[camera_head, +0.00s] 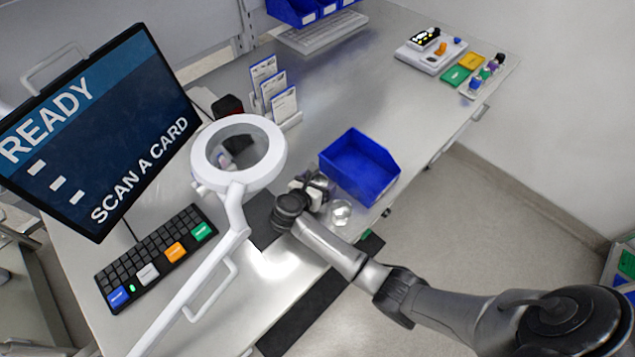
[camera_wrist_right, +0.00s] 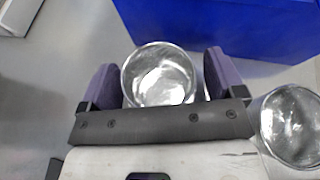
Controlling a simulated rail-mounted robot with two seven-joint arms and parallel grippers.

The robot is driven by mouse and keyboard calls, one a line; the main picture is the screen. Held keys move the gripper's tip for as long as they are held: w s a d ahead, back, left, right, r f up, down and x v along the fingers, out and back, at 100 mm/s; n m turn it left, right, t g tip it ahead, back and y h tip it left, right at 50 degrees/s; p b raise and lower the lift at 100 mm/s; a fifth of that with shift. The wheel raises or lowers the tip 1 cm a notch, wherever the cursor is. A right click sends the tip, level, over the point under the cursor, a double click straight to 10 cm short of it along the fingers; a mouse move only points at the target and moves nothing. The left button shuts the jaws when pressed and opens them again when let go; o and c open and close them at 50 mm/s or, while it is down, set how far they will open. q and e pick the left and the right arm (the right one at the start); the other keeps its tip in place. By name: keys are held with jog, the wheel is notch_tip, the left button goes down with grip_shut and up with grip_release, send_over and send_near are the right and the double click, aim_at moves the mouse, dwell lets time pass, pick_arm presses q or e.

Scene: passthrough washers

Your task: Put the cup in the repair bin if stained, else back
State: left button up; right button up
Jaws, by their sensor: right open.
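My right gripper (camera_head: 309,187) reaches down to the table beside the blue bin (camera_head: 372,186). In the right wrist view its two purple fingers (camera_wrist_right: 166,85) stand open on either side of a shiny metal cup (camera_wrist_right: 160,75). I look into the cup's mouth, and its inside looks bright, with no clear stain. Whether the fingers touch it I cannot tell. A second shiny cup (camera_wrist_right: 293,124) stands to the right in that view; in the head view it shows beside the gripper (camera_head: 340,213). The blue bin's wall (camera_wrist_right: 210,28) is just beyond the cup. My left gripper is not in view.
A ring magnifier lamp (camera_head: 274,160) stands left of the gripper. A screen (camera_head: 100,130) reads "READY, SCAN A CARD", with a keyboard (camera_head: 150,260) below. Card holders (camera_head: 272,90) stand behind. A scale (camera_head: 431,53) and coloured trays (camera_head: 463,74) sit far right. The middle back table is clear.

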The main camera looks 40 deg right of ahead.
jog(key=shift+r+p, duration=0.25)
jog(key=shift+p, duration=0.05)
jog(key=v, duration=1)
jog(key=shift+a+b, duration=0.25)
jog(key=shift+b, duration=0.1)
jog(key=shift+v, duration=0.75)
